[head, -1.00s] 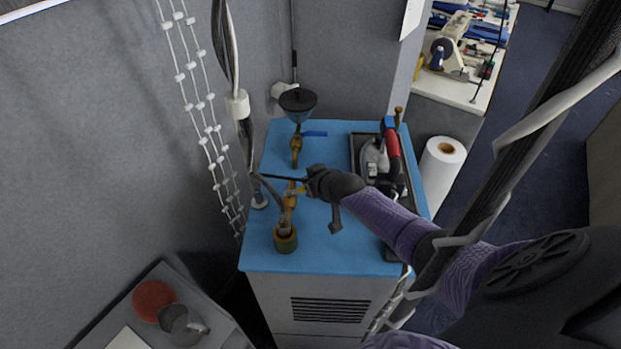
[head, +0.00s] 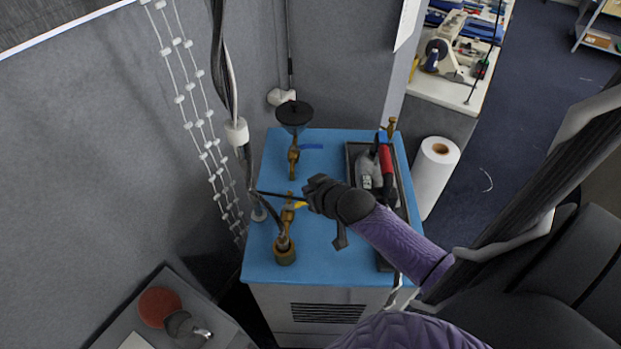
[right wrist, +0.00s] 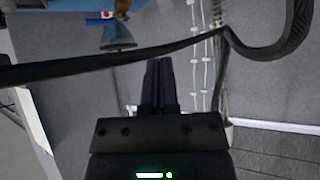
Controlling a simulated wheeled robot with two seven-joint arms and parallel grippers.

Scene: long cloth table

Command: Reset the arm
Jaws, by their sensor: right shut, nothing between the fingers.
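My right gripper (head: 312,193) is in the head view, at the end of my purple-sleeved arm coming in from the lower right. It is over the middle of the blue-topped cabinet (head: 320,262), close to brass valve fittings (head: 287,218). In the right wrist view its two dark fingers (right wrist: 160,86) are together with nothing between them. A black cable (right wrist: 100,65) crosses the wrist view near the fingers; I cannot tell whether it touches them. My left gripper is not in view.
An iron with a red handle (head: 385,158) lies in a dark tray to the right of my gripper. A black funnel (head: 294,114) stands at the back. Hanging cables (head: 243,150) and beaded cords (head: 205,140) are at the left. A white roll (head: 436,175) stands right of the cabinet.

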